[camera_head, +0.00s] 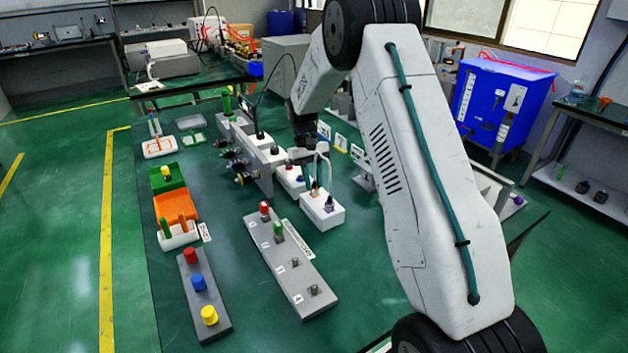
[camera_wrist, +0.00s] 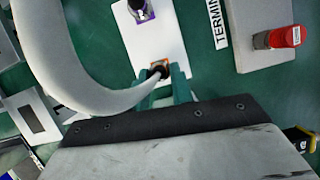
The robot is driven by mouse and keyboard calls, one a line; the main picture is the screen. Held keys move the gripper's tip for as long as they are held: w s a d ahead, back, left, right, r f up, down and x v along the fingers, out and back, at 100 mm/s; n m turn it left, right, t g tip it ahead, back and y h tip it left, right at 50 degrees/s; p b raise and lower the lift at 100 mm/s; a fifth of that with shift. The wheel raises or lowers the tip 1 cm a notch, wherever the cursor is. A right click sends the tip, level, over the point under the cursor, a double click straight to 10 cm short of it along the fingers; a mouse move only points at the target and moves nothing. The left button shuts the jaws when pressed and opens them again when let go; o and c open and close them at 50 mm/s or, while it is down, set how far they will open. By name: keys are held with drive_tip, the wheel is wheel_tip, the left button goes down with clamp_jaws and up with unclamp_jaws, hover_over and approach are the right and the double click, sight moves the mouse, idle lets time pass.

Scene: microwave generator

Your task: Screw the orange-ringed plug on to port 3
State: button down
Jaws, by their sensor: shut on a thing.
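The orange-ringed plug (camera_wrist: 158,68) stands on the white block at the top of the wrist view, a thick pale cable curving from it to the left. My gripper (camera_wrist: 165,85) is shut on this plug; its teal fingers lie on both sides. The grey terminal board (camera_head: 258,252) has a red cap (camera_head: 265,209), a green cap (camera_head: 279,230), and two bare metal ports (camera_head: 295,262) (camera_head: 315,290). Its port numbers are too small to read.
A dark plate with red, blue and yellow caps (camera_head: 209,315) lies left of the board. Orange and green trays (camera_head: 172,197) are farther left. A grey valve assembly (camera_head: 262,160) stands just left of the white block (camera_head: 324,214). Green table is bare between board and cap plate.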

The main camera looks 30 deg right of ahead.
drive_tip(key=shift+a+n+h, duration=0.15)
drive_tip(key=shift+n+h, duration=0.35)
drive_tip(key=shift+n, duration=0.9)
drive_tip(key=c, duration=1.2)
unclamp_jaws()
drive_tip(key=v, duration=0.8)
drive_tip(key=shift+a, duration=0.1)
